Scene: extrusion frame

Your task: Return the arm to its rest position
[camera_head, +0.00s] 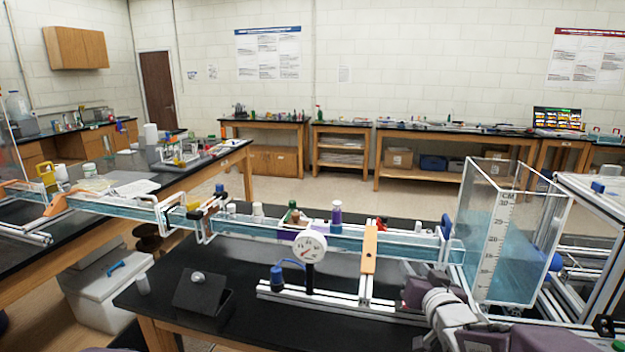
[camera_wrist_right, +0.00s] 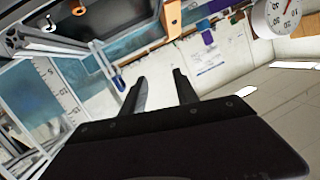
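My right arm comes in at the lower right of the head view, in front of the clear water tank (camera_head: 505,235). Its gripper (camera_head: 418,291) is near the right end of the aluminium extrusion frame (camera_head: 335,302), partly hidden by my own arm links. In the right wrist view the two dark fingers of the right gripper (camera_wrist_right: 160,78) stand apart with nothing between them. I cannot tell whether the gripper touches the frame. My left gripper is not in view.
A black box (camera_head: 202,295) lies on the dark bench at left. A white cooler (camera_head: 105,290) is on the floor. Bench top between box and frame is partly clear.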

